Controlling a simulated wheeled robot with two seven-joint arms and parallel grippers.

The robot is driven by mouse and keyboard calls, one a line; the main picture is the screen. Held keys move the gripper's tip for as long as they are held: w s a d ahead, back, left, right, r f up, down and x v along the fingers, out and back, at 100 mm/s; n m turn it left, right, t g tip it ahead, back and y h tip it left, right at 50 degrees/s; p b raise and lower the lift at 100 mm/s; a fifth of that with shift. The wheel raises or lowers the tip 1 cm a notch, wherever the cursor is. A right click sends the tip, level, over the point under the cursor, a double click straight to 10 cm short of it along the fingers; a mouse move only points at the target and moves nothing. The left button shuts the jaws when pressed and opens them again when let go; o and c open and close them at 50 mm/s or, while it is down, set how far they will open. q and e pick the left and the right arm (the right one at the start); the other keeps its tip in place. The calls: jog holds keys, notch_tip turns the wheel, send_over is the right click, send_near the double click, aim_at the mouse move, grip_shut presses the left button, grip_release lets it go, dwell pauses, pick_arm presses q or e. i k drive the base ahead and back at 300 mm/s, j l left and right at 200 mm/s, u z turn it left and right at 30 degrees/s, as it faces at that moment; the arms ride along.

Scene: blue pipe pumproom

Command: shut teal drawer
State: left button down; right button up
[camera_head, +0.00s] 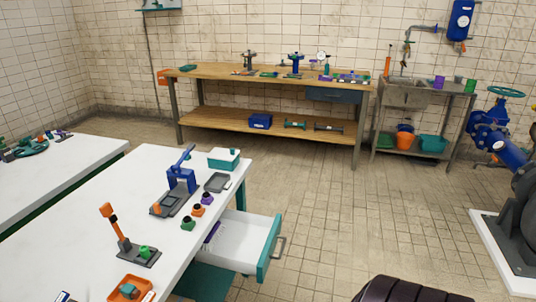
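The teal drawer (268,249) stands pulled out from the right side of the white table in the foreground. Its front is teal with a grey bar handle (279,247), and its inside is white. A purple item (212,233) lies in the drawer near the table side. Neither of my grippers shows in the head view.
The white table (90,228) carries a blue press (181,180), an orange-handled tool (118,232), a teal box (224,158) and an orange tray (130,290). A dark ribbed object (400,290) is at the bottom edge. Tiled floor right of the drawer is clear.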

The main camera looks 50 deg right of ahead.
aim_at(247, 243)
jog(key=z, duration=1.65)
